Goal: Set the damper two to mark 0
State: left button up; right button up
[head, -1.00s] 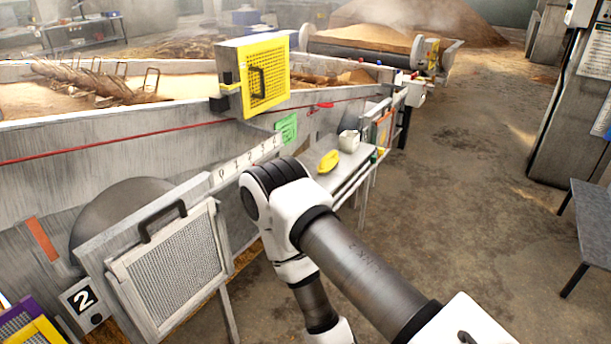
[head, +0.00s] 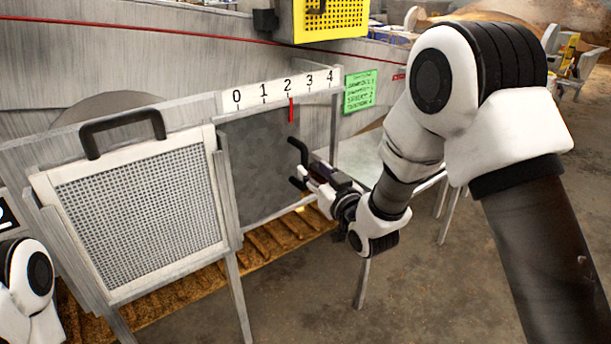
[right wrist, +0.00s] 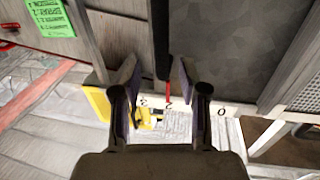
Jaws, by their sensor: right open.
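Damper two is a dark grey plate (head: 257,165) in a metal frame beneath a white scale strip (head: 272,92) marked 0 to 4. Its red pointer (head: 291,109) stands at mark 2; it also shows in the right wrist view (right wrist: 168,95). A black upright handle (right wrist: 161,40) is on the plate. My right gripper (head: 318,180) is at the plate's right side. In the right wrist view its open fingers (right wrist: 158,66) lie on either side of the handle; I cannot tell whether they touch it. My left gripper is out of view.
A mesh screen panel (head: 143,212) with a black handle (head: 122,130) stands left of the plate. A green note (head: 360,91) hangs right of the scale. A yellow mesh box (head: 335,18) is above. A grey table (head: 362,153) stands behind my right gripper.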

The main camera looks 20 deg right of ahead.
aim_at(306, 164)
jog(key=w, duration=0.2)
jog(key=w+a, duration=0.1)
jog(key=w, duration=0.2)
jog(key=shift+w+b, duration=0.15)
jog(key=shift+b, duration=0.2)
grip_shut()
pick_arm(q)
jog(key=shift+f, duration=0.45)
